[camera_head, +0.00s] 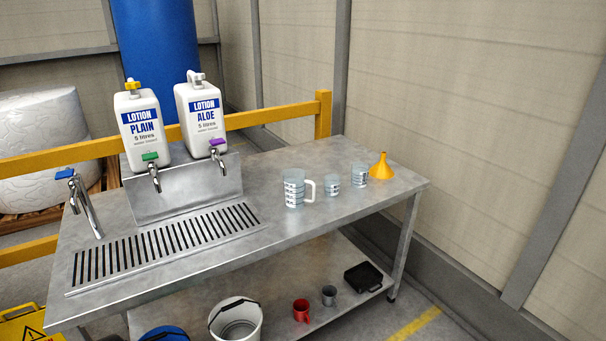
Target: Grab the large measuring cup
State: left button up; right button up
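The large measuring cup (294,188) stands upright on the metal table, right of the slotted drain. It is clear with dark markings, and its white handle points right. Two smaller clear cups stand to its right: one small cup (332,181) and another (359,173) close to the funnel. Neither of my grippers shows in the head view, and nothing touches the large cup.
The metal table (262,262) carries a yellow funnel (380,166), two lotion containers (143,128) (202,118) and a tap (84,203). A white bucket (235,320), red mug (301,310), grey mug (329,295) and black tray (363,277) sit below. A yellow rail (262,116) runs behind.

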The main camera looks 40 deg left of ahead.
aim_at(359, 176)
jog(key=u, duration=0.95)
jog(key=i+l+u, duration=0.15)
jog(key=i, duration=0.2)
jog(key=i+l+u, duration=0.2)
jog(key=i+j, duration=0.05)
jog(key=i, duration=0.05)
